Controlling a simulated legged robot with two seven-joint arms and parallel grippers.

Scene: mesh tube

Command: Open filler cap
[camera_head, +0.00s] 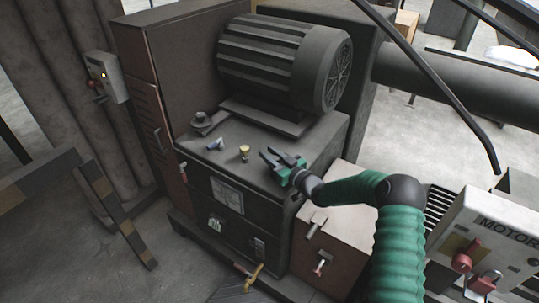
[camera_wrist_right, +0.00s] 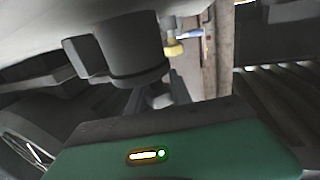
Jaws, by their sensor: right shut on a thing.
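My right gripper (camera_head: 271,158) reaches in from the right, just above the top of the dark machine cabinet (camera_head: 215,165). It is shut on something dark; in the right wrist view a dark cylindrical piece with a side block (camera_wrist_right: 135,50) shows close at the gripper. I cannot tell for sure whether this is the filler cap. A small yellow fitting (camera_head: 244,152) stands left of the fingers, apart from them; it also shows in the right wrist view (camera_wrist_right: 173,48). A blue-grey fitting (camera_head: 215,144) and a dark round knob-like fitting (camera_head: 201,120) are farther left. My left gripper is not in view.
A large finned motor (camera_head: 283,62) stands behind the gripper on the cabinet. A grey panel marked MOTOR (camera_head: 490,235) is at the right edge. A switch box (camera_head: 105,75) hangs at left.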

